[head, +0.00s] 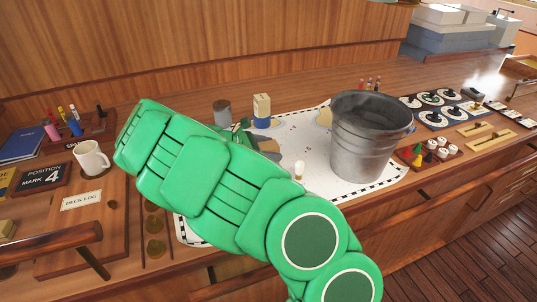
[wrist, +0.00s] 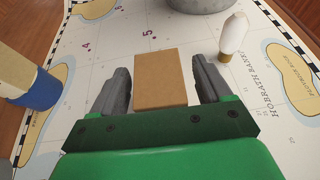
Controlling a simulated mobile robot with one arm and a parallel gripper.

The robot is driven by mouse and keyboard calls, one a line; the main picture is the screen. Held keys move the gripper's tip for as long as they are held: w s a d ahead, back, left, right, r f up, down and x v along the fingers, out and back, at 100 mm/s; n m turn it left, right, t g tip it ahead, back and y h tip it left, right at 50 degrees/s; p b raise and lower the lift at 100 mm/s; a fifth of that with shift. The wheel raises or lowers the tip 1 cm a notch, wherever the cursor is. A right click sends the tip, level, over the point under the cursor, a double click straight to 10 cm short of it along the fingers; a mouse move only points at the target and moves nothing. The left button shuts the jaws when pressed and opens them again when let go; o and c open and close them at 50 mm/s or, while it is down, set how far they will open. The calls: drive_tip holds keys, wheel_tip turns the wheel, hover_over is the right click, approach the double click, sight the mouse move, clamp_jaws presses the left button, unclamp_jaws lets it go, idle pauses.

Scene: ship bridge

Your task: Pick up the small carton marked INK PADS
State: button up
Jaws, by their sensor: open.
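A small plain brown carton (wrist: 160,80) lies on the chart between the two fingers of my gripper (wrist: 160,68) in the wrist view. The fingers are open, one on each side, with a narrow gap to the carton. No lettering shows on the face I see, so I cannot read a marking. In the head view my green arm covers most of this spot. A brown box, apparently the same carton (head: 269,146), shows partly past the arm, beside my gripper (head: 247,137).
A metal bucket (head: 365,140) stands on the white chart (head: 385,180), right of the carton. A white-topped piece (wrist: 233,38) stands close on the right. A cream and blue block (wrist: 30,85) is on the left. A mug (head: 92,158) stands further left.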

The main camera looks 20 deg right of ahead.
drive_tip(key=c, duration=1.1)
drive_tip(key=shift+r, duration=0.1)
